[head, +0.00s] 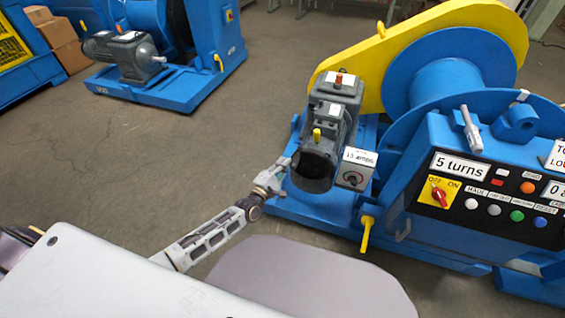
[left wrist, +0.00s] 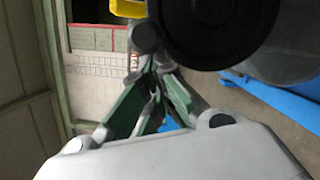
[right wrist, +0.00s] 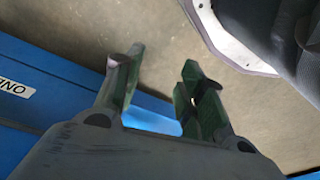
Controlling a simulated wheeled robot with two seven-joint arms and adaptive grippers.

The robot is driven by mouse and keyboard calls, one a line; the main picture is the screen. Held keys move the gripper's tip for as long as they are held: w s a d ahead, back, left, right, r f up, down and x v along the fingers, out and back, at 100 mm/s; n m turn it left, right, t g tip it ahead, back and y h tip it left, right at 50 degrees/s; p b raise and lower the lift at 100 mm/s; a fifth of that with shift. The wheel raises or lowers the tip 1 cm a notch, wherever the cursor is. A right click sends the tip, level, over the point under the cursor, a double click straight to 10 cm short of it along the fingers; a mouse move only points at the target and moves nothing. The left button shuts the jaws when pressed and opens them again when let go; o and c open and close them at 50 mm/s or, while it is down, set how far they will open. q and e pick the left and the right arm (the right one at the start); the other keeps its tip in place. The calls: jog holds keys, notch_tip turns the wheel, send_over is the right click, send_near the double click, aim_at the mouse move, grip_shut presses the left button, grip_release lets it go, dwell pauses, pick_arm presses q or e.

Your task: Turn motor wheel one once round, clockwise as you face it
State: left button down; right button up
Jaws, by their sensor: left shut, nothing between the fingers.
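The grey motor (head: 338,112) stands on a blue base, with a dark round wheel (head: 312,166) on its near end. A yellow knob (head: 317,134) shows at the wheel's upper edge. My left gripper (head: 285,165) is just left of the wheel, shut and empty. In the left wrist view the dark wheel (left wrist: 215,28) fills the upper right, and the closed fingertips (left wrist: 150,62) are close to its left edge. I cannot tell whether they touch it. My right gripper (right wrist: 160,72) is open and empty in the right wrist view; it is outside the head view.
A small box with a dial (head: 353,172) sits right of the wheel. The blue control panel (head: 490,185) reads "5 turns" and has a red switch and several buttons. A yellow lever (head: 366,234) stands below. A second blue machine (head: 165,95) is at the far left. Grey floor lies between.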

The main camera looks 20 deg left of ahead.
aim_at(293, 161)
pick_arm(q)
jog(key=d+r+m+p, duration=0.1)
jog(key=m+p, duration=0.1)
jog(key=p, duration=0.1)
jog(key=d+r+m+g+p, duration=0.1)
jog(key=d+r+m+p, duration=0.1)
jog(key=p, duration=0.1)
jog(key=shift+s+r, duration=0.1)
jog(key=shift+d+r+p, duration=0.25)
jog(key=shift+d+p, duration=0.15)
jog(key=shift+p, duration=0.2)
pick_arm(e)
jog(key=s+d+f, duration=0.4)
jog(key=f, duration=0.4)
jog(key=s+d+f+t+h, duration=0.1)
jog(key=s+d+f, duration=0.3)
jog(key=f, duration=0.4)
jog(key=shift+f, duration=0.25)
pick_arm(q)
jog(key=shift+a, duration=0.15)
pick_arm(e)
jog(key=shift+a, duration=0.15)
